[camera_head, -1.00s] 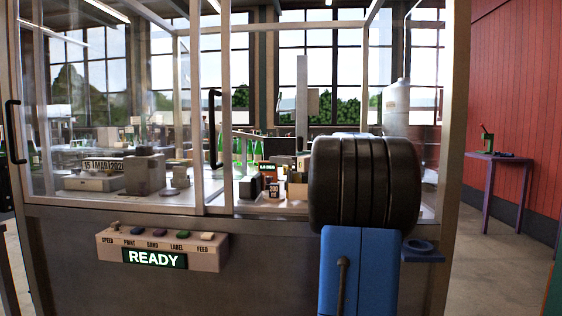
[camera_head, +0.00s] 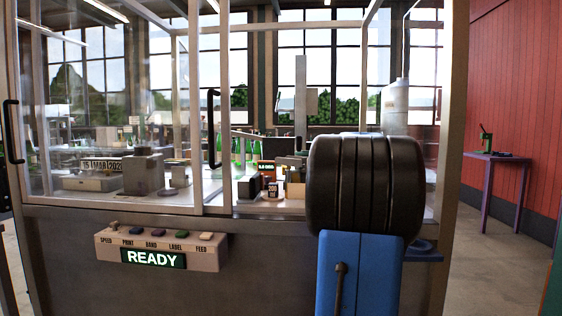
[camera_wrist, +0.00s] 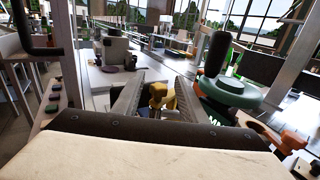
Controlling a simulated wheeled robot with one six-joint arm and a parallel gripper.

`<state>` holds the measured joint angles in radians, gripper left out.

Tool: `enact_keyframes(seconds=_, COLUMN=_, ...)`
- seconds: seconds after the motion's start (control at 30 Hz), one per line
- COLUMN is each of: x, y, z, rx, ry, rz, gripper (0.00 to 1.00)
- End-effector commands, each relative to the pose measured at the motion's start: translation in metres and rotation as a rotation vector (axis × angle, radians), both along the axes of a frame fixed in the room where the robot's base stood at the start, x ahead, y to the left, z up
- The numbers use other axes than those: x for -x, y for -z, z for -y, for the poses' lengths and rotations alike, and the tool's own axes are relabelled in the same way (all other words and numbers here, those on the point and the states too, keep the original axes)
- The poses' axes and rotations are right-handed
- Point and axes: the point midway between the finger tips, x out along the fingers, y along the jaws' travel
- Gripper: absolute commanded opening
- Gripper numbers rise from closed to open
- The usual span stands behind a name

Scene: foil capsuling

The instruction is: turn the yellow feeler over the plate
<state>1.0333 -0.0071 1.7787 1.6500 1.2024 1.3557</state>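In the wrist view, a small yellow piece (camera_wrist: 159,96), which looks like the feeler, shows between and just beyond the two grey fingers of my gripper (camera_wrist: 160,80). The fingers stand apart, with a gap visible on the left of the yellow piece; contact on the right is unclear. The plate under it cannot be made out clearly, as the fingers and wrist hide that area. In the head view my own arm hides the gripper and the feeler.
A green round part with a black knob (camera_wrist: 228,88) stands close right of the fingers. A grey block (camera_wrist: 116,52) sits on a pale surface ahead left. The glazed machine has a front panel sign reading READY (camera_head: 153,258) and a black door handle (camera_head: 214,128).

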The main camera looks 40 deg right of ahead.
Motion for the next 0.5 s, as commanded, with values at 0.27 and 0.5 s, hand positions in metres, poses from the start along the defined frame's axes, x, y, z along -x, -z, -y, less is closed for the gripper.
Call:
enact_keyframes(seconds=0.27, x=0.052, y=0.000, z=0.009, rx=0.000, ry=0.004, rz=-0.001, gripper=0.39)
enact_keyframes(seconds=0.5, x=0.092, y=0.000, z=0.016, rx=0.001, ry=0.003, rz=0.000, gripper=0.39)
